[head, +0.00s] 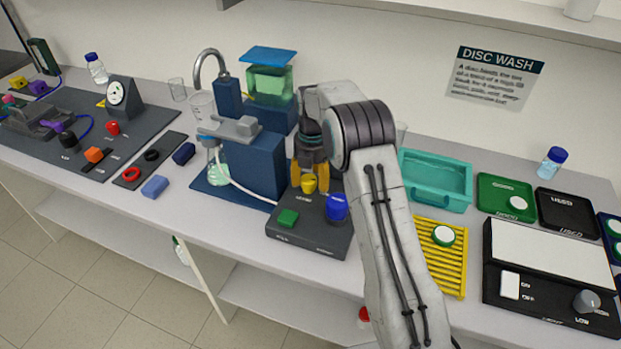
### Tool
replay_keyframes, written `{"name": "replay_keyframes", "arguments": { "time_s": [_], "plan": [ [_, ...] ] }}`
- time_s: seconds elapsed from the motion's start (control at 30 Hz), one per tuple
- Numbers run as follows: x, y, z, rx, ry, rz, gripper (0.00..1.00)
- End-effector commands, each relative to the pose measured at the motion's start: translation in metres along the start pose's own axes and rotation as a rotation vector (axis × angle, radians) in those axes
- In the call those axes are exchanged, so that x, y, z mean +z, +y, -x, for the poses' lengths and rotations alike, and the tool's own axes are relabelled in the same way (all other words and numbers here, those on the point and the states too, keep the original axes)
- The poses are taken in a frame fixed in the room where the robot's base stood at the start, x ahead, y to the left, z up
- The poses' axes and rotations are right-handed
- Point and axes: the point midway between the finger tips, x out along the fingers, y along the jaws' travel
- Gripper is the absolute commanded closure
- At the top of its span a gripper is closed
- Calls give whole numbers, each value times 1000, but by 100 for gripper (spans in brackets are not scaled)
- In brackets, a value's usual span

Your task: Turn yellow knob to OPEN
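The yellow knob (309,184) stands on the dark grey control box (311,236) in the middle of the bench. A green button (288,218) and a blue knob (336,207) are on the same box. My gripper (309,182) points down at the yellow knob, with its orange-yellow fingers spread to the left and right of it. The fingers look apart from the knob, though contact is hard to judge. The lettering by the knob is too small to read, so its setting cannot be told.
A blue stand (256,165) with a flask and tubing is close on the left. A teal basin (437,181) and a yellow rack (447,268) with a disc are right of my arm. A black panel with a white top (549,254) is farther right.

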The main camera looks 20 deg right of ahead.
Motion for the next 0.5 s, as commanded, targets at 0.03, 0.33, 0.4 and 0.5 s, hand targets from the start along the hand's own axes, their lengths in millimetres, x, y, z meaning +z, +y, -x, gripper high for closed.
{"name": "replay_keyframes", "arguments": {
  "time_s": [0.03,0.33,0.4,0.5],
  "plan": [
    [0,0,0,1,0,1,36],
    [-1,2,2,3,-2,2,34],
    [-1,2,5,4,-2,3,34],
    [-1,2,15,5,-3,3,34]
  ]
}}
